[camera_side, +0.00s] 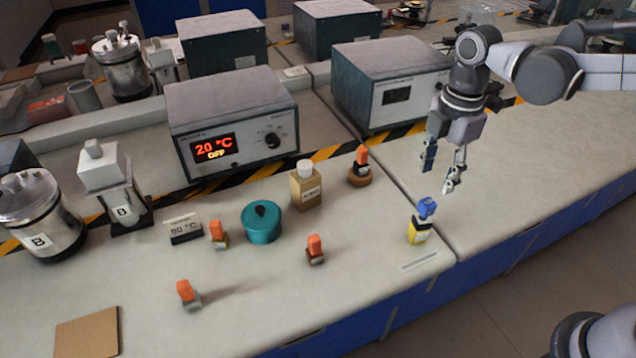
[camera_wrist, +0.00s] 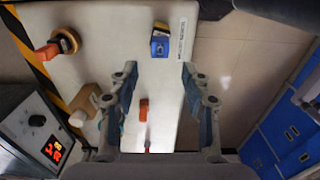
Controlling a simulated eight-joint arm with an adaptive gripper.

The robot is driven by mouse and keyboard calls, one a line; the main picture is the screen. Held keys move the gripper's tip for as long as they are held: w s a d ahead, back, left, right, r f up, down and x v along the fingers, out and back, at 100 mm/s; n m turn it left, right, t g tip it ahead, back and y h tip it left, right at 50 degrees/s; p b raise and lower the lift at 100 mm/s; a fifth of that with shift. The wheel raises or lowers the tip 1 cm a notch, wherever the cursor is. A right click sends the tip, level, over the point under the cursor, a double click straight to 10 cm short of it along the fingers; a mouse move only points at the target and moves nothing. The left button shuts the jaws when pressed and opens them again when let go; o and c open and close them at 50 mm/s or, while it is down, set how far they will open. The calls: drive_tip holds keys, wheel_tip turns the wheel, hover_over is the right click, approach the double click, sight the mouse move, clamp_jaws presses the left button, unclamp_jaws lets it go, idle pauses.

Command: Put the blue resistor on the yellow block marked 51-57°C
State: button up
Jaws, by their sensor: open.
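The blue resistor (camera_side: 427,207) sits on top of the yellow block (camera_side: 418,234) near the front right edge of the bench in the side view. In the wrist view the blue resistor (camera_wrist: 159,48) covers most of the block, with a little yellow (camera_wrist: 161,28) showing. The block's marking is too small to read. My gripper (camera_side: 440,174) is open and empty, above and behind the resistor, pointing down and apart from it. In the wrist view my gripper's (camera_wrist: 158,75) fingers are spread, with the resistor beyond their tips.
Several orange pieces on small bases, one of them (camera_side: 315,249) nearby, stand on the bench. A teal pot (camera_side: 261,222), a tan bottle (camera_side: 305,187) and a heater box reading 20 °C OFF (camera_side: 235,120) stand to the left. A printed strip (camera_side: 420,261) lies before the block.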

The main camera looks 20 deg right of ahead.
drive_tip(key=s+d+m+t, duration=0.7)
drive_tip(key=m, duration=1.1)
drive_tip(key=shift+d+r, duration=0.2)
drive_tip(key=shift+d, duration=0.05)
drive_tip(key=shift+s, duration=0.1)
idle(0.6)
